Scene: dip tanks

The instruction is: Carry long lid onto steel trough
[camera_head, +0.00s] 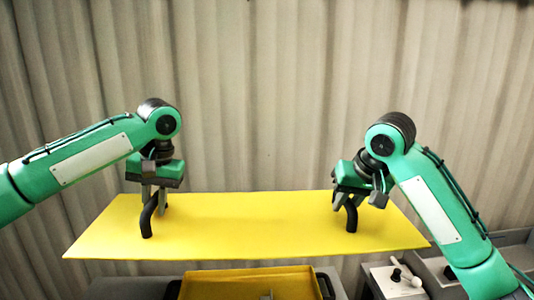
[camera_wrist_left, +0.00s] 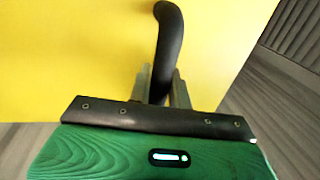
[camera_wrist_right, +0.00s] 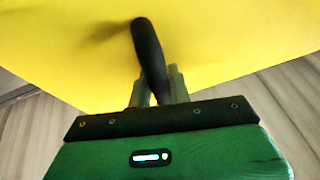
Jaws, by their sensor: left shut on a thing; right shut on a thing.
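The long lid (camera_head: 250,225) is a flat yellow panel with two black handles, held up in the air and roughly level in the head view. My left gripper (camera_head: 154,198) is shut on its left handle (camera_head: 147,220). My right gripper (camera_head: 352,202) is shut on its right handle (camera_head: 351,218). The left wrist view shows the left handle (camera_wrist_left: 168,45) between the fingers, with the yellow lid (camera_wrist_left: 70,50) behind. The right wrist view shows the right handle (camera_wrist_right: 148,50) between the fingers. I cannot make out the steel trough for sure; the lid hides what lies behind it.
A yellow tray (camera_head: 205,287) with black handles stands at the bottom of the head view, below the lid's near edge. A light box with a knob (camera_head: 395,276) and grey basins (camera_head: 436,272) stand at the lower right. A pale curtain (camera_head: 270,90) hangs behind.

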